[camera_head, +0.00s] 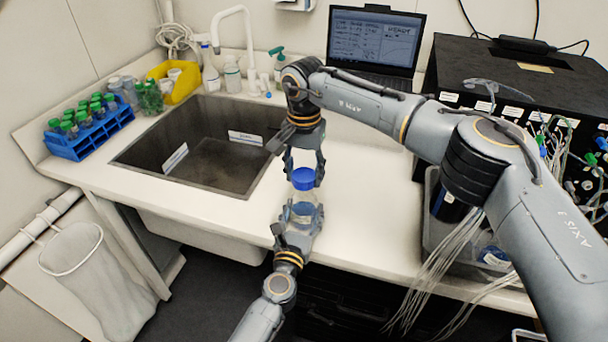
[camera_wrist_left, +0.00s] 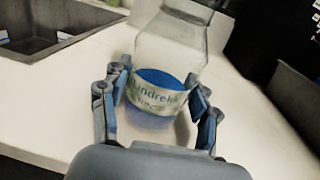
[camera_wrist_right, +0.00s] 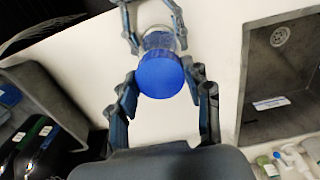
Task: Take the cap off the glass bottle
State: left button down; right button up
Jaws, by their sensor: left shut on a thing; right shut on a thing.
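The glass bottle (camera_head: 303,200) is clear, with a blue cap (camera_head: 303,179) on top, and stands upright near the front edge of the counter. In the left wrist view the bottle (camera_wrist_left: 172,45) shows a printed label and blue inside its lower part. My left gripper (camera_head: 300,218) is shut on the bottle's body from the front. My right gripper (camera_head: 304,168) comes down from above and is shut on the blue cap. In the right wrist view the cap (camera_wrist_right: 160,75) sits between the fingers, with the bottle and left gripper behind it. Whether the cap is loose cannot be told.
A sink (camera_head: 205,155) lies left of the bottle. A blue tube rack (camera_head: 90,138) and yellow bin (camera_head: 184,82) stand beyond it. A laptop (camera_head: 374,42) and black box (camera_head: 515,85) are behind. A grey bin (camera_head: 440,235) is at right. Counter around the bottle is clear.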

aim_at(304, 174)
jog(key=shift+r, duration=0.4)
jog(key=shift+r, duration=1.9)
pick_arm(q)
jog(key=shift+c, duration=1.3)
grip_release()
